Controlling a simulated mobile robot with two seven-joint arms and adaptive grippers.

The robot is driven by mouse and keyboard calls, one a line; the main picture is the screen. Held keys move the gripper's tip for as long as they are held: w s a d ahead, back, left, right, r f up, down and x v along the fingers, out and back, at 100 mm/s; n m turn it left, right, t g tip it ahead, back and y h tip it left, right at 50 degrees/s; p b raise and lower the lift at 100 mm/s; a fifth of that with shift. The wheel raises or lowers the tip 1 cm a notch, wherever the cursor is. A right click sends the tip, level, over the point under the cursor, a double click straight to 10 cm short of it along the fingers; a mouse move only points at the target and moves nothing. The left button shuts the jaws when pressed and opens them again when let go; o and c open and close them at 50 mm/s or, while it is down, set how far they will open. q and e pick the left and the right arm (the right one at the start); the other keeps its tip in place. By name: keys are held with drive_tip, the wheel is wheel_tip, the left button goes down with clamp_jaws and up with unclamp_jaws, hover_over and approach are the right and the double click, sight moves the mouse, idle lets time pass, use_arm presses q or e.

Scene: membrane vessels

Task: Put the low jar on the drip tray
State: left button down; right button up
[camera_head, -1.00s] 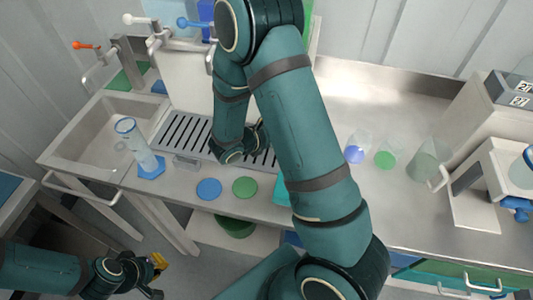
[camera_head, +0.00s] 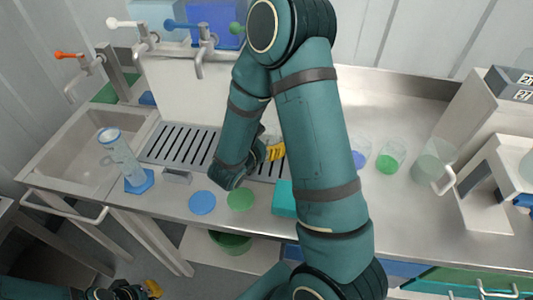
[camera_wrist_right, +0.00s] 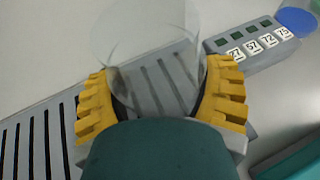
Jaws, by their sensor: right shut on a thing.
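A clear glass jar (camera_wrist_right: 148,55) sits between the yellow fingers of my right gripper (camera_wrist_right: 158,102), which is shut on it. In the right wrist view the slats of the drip tray (camera_wrist_right: 45,140) show through and beside the jar. I cannot tell whether the jar touches the tray. My left gripper (camera_head: 148,290) is low at the bottom left, mostly cut off.
A tall clear vessel (camera_head: 122,165) stands tilted-looking on a blue pad by the sink (camera_head: 85,150). Blue (camera_head: 202,202) and green (camera_head: 240,199) discs lie in front of the tray. Clear beakers (camera_head: 390,158) stand at the right. Taps (camera_head: 200,45) overhang behind the tray.

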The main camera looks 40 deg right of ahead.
drive_tip(key=shift+f+b, duration=0.4)
drive_tip(key=shift+f, duration=1.5)
drive_tip(key=shift+f, duration=0.2)
drive_tip(key=o, duration=1.2)
drive_tip(key=shift+r, duration=0.1)
drive_tip(key=shift+a+r, duration=0.1)
drive_tip(key=shift+r, duration=0.1)
drive_tip(key=p+v, duration=0.1)
drive_tip(key=v, duration=0.9)
drive_tip(key=shift+s+a, duration=0.1)
drive_tip(key=shift+a, duration=0.15)
drive_tip(key=shift+s+a+r, duration=0.25)
drive_tip(key=shift+a, duration=0.3)
